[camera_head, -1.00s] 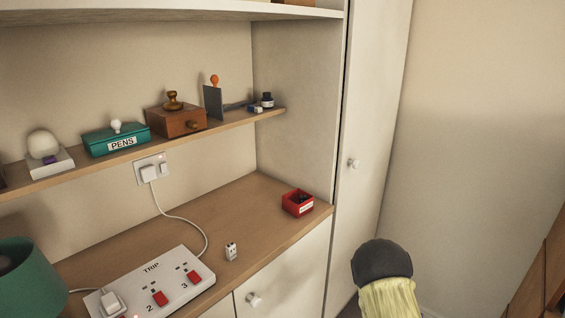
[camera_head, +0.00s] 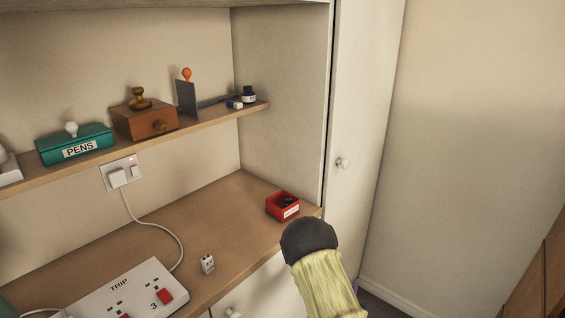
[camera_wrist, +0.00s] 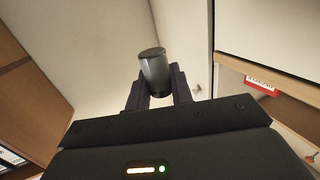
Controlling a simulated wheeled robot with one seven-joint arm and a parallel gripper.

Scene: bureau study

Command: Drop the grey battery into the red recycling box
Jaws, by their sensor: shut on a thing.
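The red recycling box (camera_head: 283,206) sits on the desk near its right front corner, open at the top, with dark items inside and a white label on its front. It also shows at the right of the wrist view (camera_wrist: 262,86). In the wrist view my gripper (camera_wrist: 158,84) is shut on the grey battery (camera_wrist: 154,66), a dark grey cylinder standing up between the fingers. In the head view my dark wrist and pale yellow arm are in front of the desk, just right of and below the box; the fingers and battery are hidden there.
A small white plug-like block (camera_head: 208,264) stands on the desk beside the white power strip (camera_head: 121,296). The shelf above (camera_head: 205,118) holds a teal pens box (camera_head: 75,146) and a wooden drawer box (camera_head: 144,121). A tall white cupboard (camera_head: 362,120) stands right of the desk.

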